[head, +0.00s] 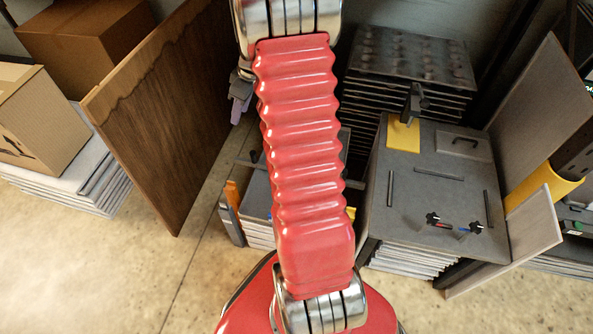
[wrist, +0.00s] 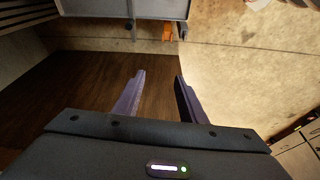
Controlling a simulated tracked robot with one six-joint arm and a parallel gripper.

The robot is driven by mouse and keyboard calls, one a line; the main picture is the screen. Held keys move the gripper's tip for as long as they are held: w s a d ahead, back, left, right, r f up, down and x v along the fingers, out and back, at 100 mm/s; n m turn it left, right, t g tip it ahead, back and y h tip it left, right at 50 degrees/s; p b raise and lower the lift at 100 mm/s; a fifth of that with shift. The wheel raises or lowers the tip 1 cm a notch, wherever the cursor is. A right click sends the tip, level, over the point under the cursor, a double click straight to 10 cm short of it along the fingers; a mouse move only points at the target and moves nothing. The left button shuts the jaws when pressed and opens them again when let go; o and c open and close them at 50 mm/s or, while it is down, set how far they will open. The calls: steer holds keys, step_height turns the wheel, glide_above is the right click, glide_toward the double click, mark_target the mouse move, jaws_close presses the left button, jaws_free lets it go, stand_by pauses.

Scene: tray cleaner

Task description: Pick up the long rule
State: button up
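Several thin dark bars lie on the grey table top (head: 425,140) at right in the head view. One bar (head: 438,173) lies across its middle, another (head: 487,208) near its right edge, and one (head: 390,188) near its left edge. I cannot tell which is the long rule. My gripper (wrist: 159,82) is open and empty in the wrist view, its two fingers apart over a brown wooden board (wrist: 70,85). In the head view a small part of it shows left of my red arm, well away from the table top. My arm hides part of the middle.
The wooden board (head: 160,120) leans upright at left, near cardboard boxes (head: 85,40). Stacked dark trays (head: 405,60) stand behind the table. A yellow piece (head: 403,135) and small black-handled tools (head: 433,220) sit on it. Grey panels (head: 550,95) stand at right. Front left floor is clear.

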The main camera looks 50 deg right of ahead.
steer(key=s+d+f, duration=0.4)
steer(key=d+f, duration=0.3)
steer(key=f, duration=0.3)
steer(key=s+d+f, duration=0.5)
steer(key=d+f, duration=0.1)
steer(key=f, duration=0.5)
steer(key=s+d+f+n, duration=0.1)
steer(key=s+d+f, duration=0.3)
steer(key=d+f, duration=0.3)
step_height(320, 180, down, 4)
steer(key=shift+s+d+f+y, duration=0.1)
steer(key=shift+s+d+y, duration=0.15)
steer(key=shift+d+y, duration=0.1)
steer(key=shift+w+x, duration=0.1)
steer(key=shift+x, duration=2)
steer(key=shift+w+x, duration=0.15)
steer(key=shift+x, duration=2)
steer(key=shift+w+x, duration=0.2)
steer(key=shift+x, duration=2.35)
steer(key=shift+c, duration=0.7)
